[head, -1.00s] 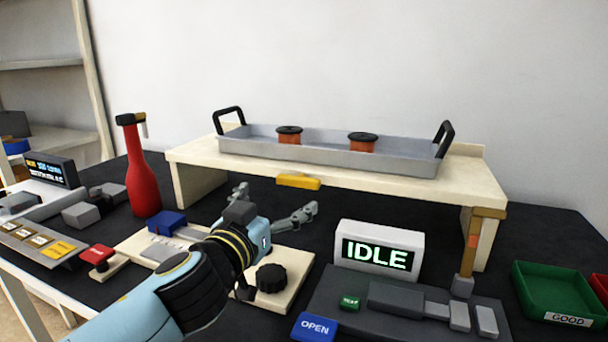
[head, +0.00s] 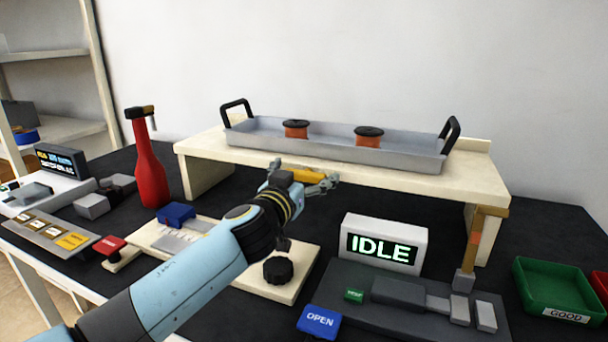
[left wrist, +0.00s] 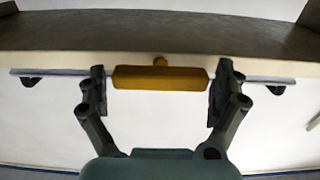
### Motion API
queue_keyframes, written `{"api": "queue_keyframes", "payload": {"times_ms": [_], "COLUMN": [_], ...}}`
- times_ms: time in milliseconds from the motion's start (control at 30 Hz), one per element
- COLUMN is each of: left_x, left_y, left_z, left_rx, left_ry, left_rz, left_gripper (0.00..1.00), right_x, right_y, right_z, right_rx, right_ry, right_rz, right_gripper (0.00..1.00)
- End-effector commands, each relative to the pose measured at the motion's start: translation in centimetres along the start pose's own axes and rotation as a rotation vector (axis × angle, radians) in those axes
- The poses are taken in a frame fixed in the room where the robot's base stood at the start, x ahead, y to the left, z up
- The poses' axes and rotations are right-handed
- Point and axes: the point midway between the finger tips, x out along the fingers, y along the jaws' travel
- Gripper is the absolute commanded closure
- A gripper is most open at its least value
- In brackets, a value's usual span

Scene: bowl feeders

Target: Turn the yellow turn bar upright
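The yellow turn bar (head: 307,175) lies horizontal on the front edge of the cream raised shelf (head: 400,182). In the left wrist view the bar (left wrist: 160,78) runs level across the picture, with a small round pivot above its middle. My left gripper (head: 302,180) is at the bar. In the left wrist view its two fingers (left wrist: 160,92) are spread wide, one beyond each end of the bar, with a narrow gap at each side. It looks open, not clamped. My right gripper is not in view.
A grey tray (head: 340,155) with black handles and two orange spools stands on the shelf. A red bottle (head: 150,170) is at left.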

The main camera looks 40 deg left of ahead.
Motion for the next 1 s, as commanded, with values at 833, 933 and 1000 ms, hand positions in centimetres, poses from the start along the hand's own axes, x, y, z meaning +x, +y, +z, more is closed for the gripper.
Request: {"api": "queue_keyframes", "payload": {"times_ms": [833, 933, 1000], "left_x": [-0.03, -0.03, -0.03], "left_y": [0.07, 0.1, 0.13], "left_z": [0.06, 0.1, 0.11], "left_rx": [0.167, 0.25, 0.315], "left_ry": [0.001, 0.0, 0.0], "left_rz": [-0.001, -0.001, -0.001], "left_gripper": [0.45, 0.45, 0.45], "right_x": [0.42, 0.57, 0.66], "right_y": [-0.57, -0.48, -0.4], "right_z": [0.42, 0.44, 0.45], "right_rx": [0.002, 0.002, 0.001], "right_ry": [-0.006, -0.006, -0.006], "right_rz": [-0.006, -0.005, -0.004], "right_gripper": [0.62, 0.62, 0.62]}}
